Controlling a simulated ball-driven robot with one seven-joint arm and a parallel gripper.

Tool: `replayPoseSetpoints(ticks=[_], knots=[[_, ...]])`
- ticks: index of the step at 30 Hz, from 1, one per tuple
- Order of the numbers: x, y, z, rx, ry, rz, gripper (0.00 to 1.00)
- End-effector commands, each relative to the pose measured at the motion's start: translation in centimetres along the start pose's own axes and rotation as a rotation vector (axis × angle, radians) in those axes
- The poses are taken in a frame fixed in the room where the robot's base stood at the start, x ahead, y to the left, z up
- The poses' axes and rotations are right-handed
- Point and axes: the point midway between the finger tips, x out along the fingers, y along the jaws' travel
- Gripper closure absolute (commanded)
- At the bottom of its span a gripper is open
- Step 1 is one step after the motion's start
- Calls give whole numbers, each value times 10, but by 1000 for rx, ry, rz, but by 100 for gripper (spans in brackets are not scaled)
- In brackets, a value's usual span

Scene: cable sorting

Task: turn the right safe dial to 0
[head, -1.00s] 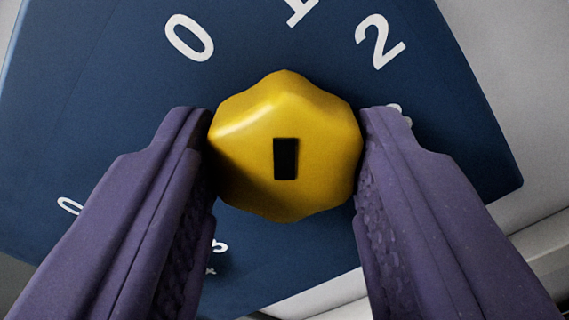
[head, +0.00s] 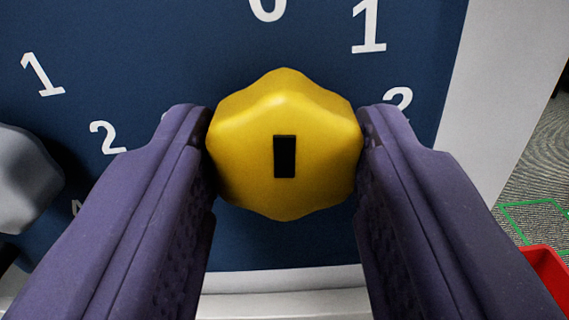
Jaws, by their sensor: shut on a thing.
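The right safe dial is a yellow lobed knob (head: 245,110) with a black mark on its face, in the middle of the view. My gripper (head: 285,150) has its two purple fingers shut on it, one on each side. The dial is on a blue panel (head: 230,50) with white numerals. A 0 (head: 268,8) shows partly above the knob, cut by the top edge. A 1 (head: 368,26) and a 2 (head: 398,100) follow to the right, the 2 partly hidden by the right finger. The black mark stands nearly vertical, below and slightly right of the 0.
A grey knob (head: 25,180) with its own numerals sits at the left edge. A pale frame (head: 480,100) borders the panel on the right. At the lower right are a red object (head: 547,275) and a green outline (head: 535,205) on the grey floor.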

Motion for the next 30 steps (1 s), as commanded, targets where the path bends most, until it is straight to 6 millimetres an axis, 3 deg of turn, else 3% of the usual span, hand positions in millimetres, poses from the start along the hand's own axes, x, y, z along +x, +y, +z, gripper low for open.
replayPoseSetpoints(ticks=[9, 24, 25, 28, 30], knots=[[0, 0, 1, -112, -1, 0, 86], [0, 0, 0, -131, -1, 0, 86], [0, 0, 0, -131, -1, 0, 51], [0, 0, 0, -131, -1, 0, 30], [0, 0, 0, -130, -1, 0, 30]])
